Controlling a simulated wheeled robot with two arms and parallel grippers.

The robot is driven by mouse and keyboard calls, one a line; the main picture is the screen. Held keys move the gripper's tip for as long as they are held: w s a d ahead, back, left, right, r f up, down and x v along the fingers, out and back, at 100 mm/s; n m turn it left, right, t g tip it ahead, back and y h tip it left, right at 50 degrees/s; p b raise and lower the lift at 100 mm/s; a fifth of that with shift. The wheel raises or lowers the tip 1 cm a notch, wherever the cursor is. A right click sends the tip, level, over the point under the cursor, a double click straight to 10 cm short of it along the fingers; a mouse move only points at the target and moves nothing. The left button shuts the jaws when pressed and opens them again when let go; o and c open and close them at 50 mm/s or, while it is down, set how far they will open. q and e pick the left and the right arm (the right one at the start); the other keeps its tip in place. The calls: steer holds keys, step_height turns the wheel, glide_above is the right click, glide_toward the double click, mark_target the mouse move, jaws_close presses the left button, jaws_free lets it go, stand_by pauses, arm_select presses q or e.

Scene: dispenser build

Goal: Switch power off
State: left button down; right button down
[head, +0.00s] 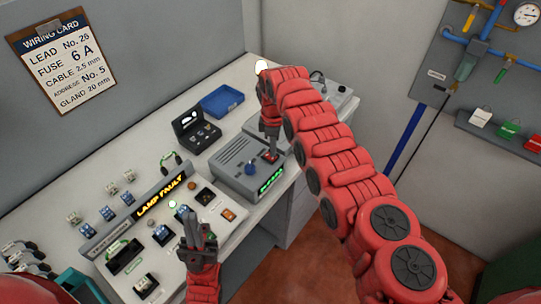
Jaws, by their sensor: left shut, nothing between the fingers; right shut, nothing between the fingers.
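A grey box-shaped unit (238,158) stands on the white bench, with a lit green display (270,182) on its front. A small red switch (268,158) sits on its top; whether it is on or off is too small to tell. My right gripper (273,151) is shut and empty, pointing down with its tips at or just above the red switch. I cannot tell if they touch it. My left gripper (191,220) is shut and empty, over the white control panel (172,268) in front.
An amber "LAMP FAULT" display (160,197) glows on the panel. A black open case (195,131) and a blue tray (222,101) lie behind the grey unit. A wiring card (62,60) hangs on the wall. Pipes and a gauge (527,14) are at right.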

steer(key=shift+f+b, duration=0.85)
steer(key=shift+f, duration=0.1)
stand_by(0.3)
steer(key=shift+r, duration=0.2)
steer(key=shift+r+p, duration=0.6)
steer(key=shift+r, duration=0.35)
step_height(320, 180, up, 2)
steer(key=shift+r, duration=1.35)
